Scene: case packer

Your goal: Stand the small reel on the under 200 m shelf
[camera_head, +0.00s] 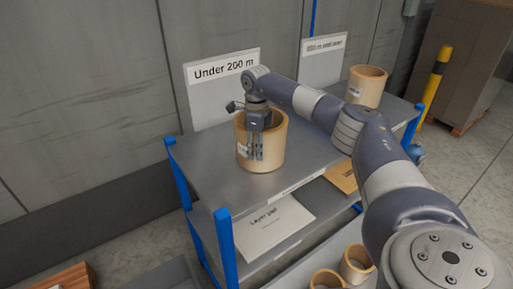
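A tan, open-topped cylindrical reel (275,152) stands upright on the grey top shelf (210,163), in front of the sign reading "Under 200 m" (221,71). My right gripper (254,157) points down at the reel's near side. Some of its fingers show against the outer wall, and its upper part overlaps the rim. Whether another finger is inside the reel is hidden, so I cannot tell if it grips the wall. My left gripper is not in view.
Another tan reel (366,87) stands farther right by a second sign (323,60). Two reels (357,264) (327,281) are low at the bottom. A layer pad (272,224) lies on the lower shelf. Blue posts (226,248) edge the rack; a yellow-black post (435,85) stands right.

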